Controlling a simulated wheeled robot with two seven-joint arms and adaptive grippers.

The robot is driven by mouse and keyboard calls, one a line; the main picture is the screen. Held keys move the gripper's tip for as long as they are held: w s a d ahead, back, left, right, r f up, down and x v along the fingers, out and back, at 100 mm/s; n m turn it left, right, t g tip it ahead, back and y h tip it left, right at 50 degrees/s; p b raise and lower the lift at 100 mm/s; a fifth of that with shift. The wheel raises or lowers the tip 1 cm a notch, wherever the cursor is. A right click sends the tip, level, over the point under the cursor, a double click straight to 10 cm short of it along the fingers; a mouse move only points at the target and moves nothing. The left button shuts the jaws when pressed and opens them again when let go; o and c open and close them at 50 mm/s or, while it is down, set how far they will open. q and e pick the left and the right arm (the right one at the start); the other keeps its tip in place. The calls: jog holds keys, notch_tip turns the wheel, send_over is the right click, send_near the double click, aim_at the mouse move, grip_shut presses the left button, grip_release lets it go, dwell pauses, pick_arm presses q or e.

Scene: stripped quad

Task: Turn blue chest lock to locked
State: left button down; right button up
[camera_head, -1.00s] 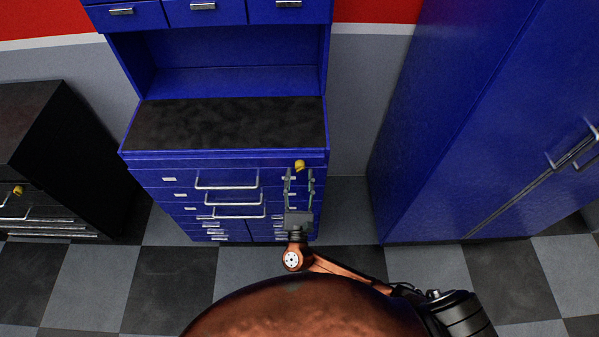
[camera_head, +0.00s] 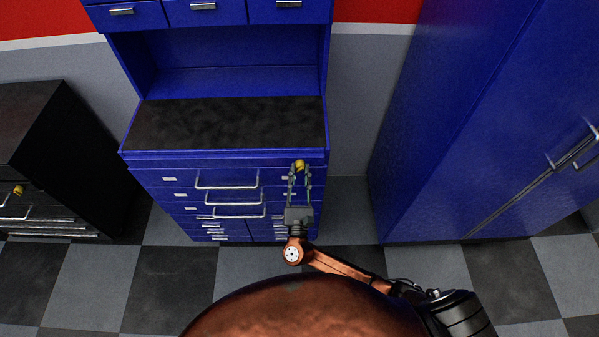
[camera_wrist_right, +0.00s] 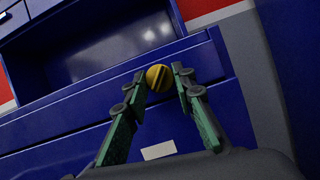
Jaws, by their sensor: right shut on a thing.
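The blue chest (camera_head: 150,160) stands ahead, with a yellow lock knob (camera_head: 299,164) near the top right of its front. In the right wrist view the knob (camera_wrist_right: 159,78) is round with a dark slanted slot across its face. My right gripper (camera_head: 300,169) reaches up to the knob from below. In the right wrist view its green-grey fingers (camera_wrist_right: 158,82) are on both sides of the knob, shut on it. My left gripper is in neither view.
The chest has several drawers with silver handles (camera_head: 226,181) and a dark worktop (camera_head: 230,124). A tall blue cabinet (camera_head: 450,110) stands to the right. A black chest (camera_head: 60,150) with its own yellow knob (camera_head: 18,190) stands at the left. Checkered floor (camera_head: 170,290) lies in front.

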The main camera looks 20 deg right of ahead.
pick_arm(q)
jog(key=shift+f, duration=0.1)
pick_arm(e)
grip_shut()
pick_arm(q)
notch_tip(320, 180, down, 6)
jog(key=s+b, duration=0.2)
jog(key=b, duration=0.4)
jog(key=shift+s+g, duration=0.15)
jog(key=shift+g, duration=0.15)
pick_arm(e)
jog(key=shift+w+a+r+m+g+h, duration=0.1)
jog(key=shift+m+g+h, duration=0.65)
jog(key=shift+m, duration=1.5)
jog(key=shift+s+a+f+m+g+h, duration=0.1)
jog(key=shift+m+g+h, duration=0.65)
jog(key=shift+m, duration=1.45)
jog(key=shift+w+a+r+m+g+h, duration=0.1)
jog(key=shift+m+g+h, duration=0.65)
jog(key=shift+m, duration=1.5)
jog(key=o, duration=1)
grip_release()
jog(key=shift+o, duration=0.2)
